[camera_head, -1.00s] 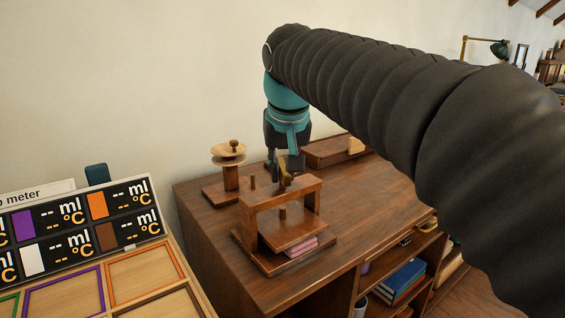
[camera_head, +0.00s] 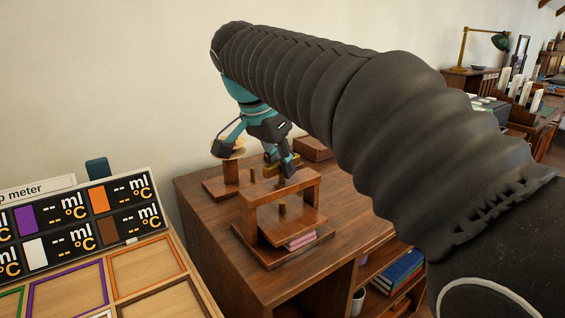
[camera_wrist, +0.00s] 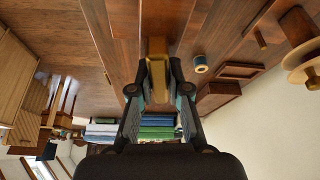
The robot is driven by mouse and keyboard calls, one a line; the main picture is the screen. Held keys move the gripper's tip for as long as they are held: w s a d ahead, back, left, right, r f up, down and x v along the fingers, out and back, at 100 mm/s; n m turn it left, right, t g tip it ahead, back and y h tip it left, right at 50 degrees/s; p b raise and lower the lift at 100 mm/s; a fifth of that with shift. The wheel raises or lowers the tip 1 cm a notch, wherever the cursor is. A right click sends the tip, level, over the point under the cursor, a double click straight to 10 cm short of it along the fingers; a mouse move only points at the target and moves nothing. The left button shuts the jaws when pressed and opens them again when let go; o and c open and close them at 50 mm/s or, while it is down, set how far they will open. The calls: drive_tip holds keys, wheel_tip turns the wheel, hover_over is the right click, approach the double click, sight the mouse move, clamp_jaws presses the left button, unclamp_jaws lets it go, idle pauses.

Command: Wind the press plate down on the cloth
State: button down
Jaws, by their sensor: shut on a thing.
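The wooden press stands on the cabinet top, its crossbar (camera_head: 298,187) held up by side posts. The press plate (camera_head: 294,229) hangs beneath the crossbar, with a short screw (camera_head: 282,209) showing above it. The folded pink cloth (camera_head: 301,241) lies under the plate; any gap between them is too small to tell. My gripper (camera_head: 281,170) is over the crossbar, tilted. In the wrist view my gripper (camera_wrist: 158,88) is shut on the brass-coloured press handle (camera_wrist: 157,58). My fingers partly hide the handle in the head view.
A wooden stand with a pale disc (camera_head: 229,153) is at the back left, partly behind my arm. A wooden box (camera_head: 313,147) lies behind the press. A meter board (camera_head: 78,222) with framed trays is at the left.

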drive_tip(key=m, duration=0.2)
drive_tip(key=m+g, duration=0.1)
drive_tip(key=m, duration=0.1)
drive_tip(key=shift+f+m+g+h, duration=0.1)
drive_tip(key=shift+m+g+h, duration=0.2)
drive_tip(key=shift+h, duration=0.1)
drive_tip(key=m+g, duration=0.1)
drive_tip(key=m, duration=0.3)
drive_tip(key=shift+m+g, duration=0.4)
drive_tip(key=c, duration=1.1)
unclamp_jaws()
